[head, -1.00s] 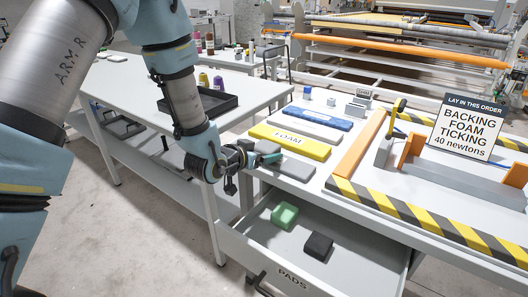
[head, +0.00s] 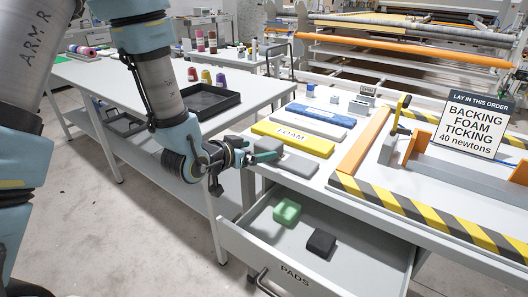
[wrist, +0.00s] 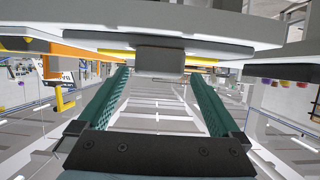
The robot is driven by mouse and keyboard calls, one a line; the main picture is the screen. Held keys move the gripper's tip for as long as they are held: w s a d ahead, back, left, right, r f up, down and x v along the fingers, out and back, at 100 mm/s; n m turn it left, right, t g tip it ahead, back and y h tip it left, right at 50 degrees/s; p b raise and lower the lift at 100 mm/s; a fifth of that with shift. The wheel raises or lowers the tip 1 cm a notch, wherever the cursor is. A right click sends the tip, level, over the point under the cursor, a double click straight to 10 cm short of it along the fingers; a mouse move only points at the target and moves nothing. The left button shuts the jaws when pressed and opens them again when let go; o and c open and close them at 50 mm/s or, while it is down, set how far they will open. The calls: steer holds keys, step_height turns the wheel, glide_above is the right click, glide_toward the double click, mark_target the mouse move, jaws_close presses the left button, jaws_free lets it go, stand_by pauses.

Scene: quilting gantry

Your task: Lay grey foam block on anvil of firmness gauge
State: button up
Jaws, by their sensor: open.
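A small grey block (wrist: 160,60), which looks like the grey foam block, shows between my fingertips in the wrist view, against a flat grey slab (wrist: 160,43). In the head view this slab (head: 290,165) lies at the near left of the bench, and the block is mostly hidden by my gripper (head: 268,157). My gripper's teal fingers (wrist: 159,74) are open, one on each side of the block. I cannot tell whether they touch it. A small grey device (head: 359,107) at the back of the bench may be the firmness gauge; its anvil is not clear.
Yellow FOAM (head: 292,139), white (head: 308,122) and blue (head: 322,115) slabs lie behind the grey one. The open PADS drawer (head: 290,262) juts out below, with green (head: 287,211) and dark (head: 321,243) blocks. An orange bar (head: 362,143) and striped edging (head: 430,222) lie right.

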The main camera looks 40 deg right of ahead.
steer(key=p+v, duration=0.6)
steer(key=p, duration=0.2)
steer(key=shift+a+p, duration=0.2)
steer(key=shift+p, duration=0.15)
steer(key=shift+r, duration=0.15)
